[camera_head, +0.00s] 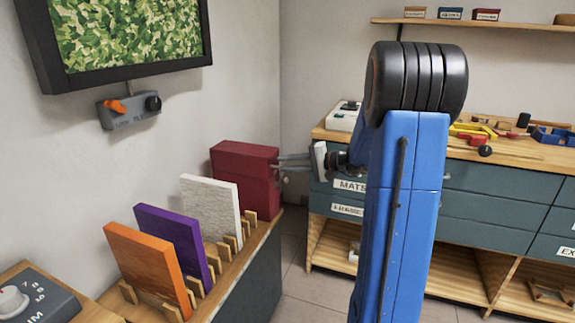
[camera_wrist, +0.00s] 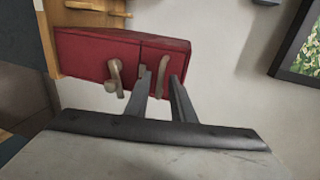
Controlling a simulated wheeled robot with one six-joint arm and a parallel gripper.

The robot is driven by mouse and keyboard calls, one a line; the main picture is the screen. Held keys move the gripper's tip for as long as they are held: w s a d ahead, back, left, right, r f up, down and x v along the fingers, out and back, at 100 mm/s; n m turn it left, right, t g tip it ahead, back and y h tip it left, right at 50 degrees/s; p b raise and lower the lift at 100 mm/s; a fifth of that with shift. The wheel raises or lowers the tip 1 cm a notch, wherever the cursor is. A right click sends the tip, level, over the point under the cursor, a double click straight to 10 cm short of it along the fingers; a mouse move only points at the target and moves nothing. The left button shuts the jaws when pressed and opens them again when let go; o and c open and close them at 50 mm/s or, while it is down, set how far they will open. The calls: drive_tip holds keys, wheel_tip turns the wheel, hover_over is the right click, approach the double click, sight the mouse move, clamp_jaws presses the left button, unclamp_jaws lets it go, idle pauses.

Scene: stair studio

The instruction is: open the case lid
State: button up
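The case is a dark red box (camera_head: 245,178) at the far end of the wooden bench. It also shows in the wrist view (camera_wrist: 85,58), with a seam dividing it into two parts. A beige latch-like piece (camera_wrist: 115,78) is on the left part, and a beige handle (camera_wrist: 163,75) is on the right part, which looks like the lid. The lid looks shut. My gripper (camera_head: 281,162) is at the case's right side. In the wrist view its fingers (camera_wrist: 159,78) are apart, one on each side of the handle. I cannot tell whether they touch it.
White (camera_head: 211,212), purple (camera_head: 172,240) and orange (camera_head: 146,272) panels stand in wooden slots along the bench. A wall screen (camera_head: 130,40) and a small grey control box (camera_head: 130,110) are above. A drawer workbench (camera_head: 490,190) with tools stands behind my arm.

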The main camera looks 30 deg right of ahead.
clamp_jaws()
idle(1.2)
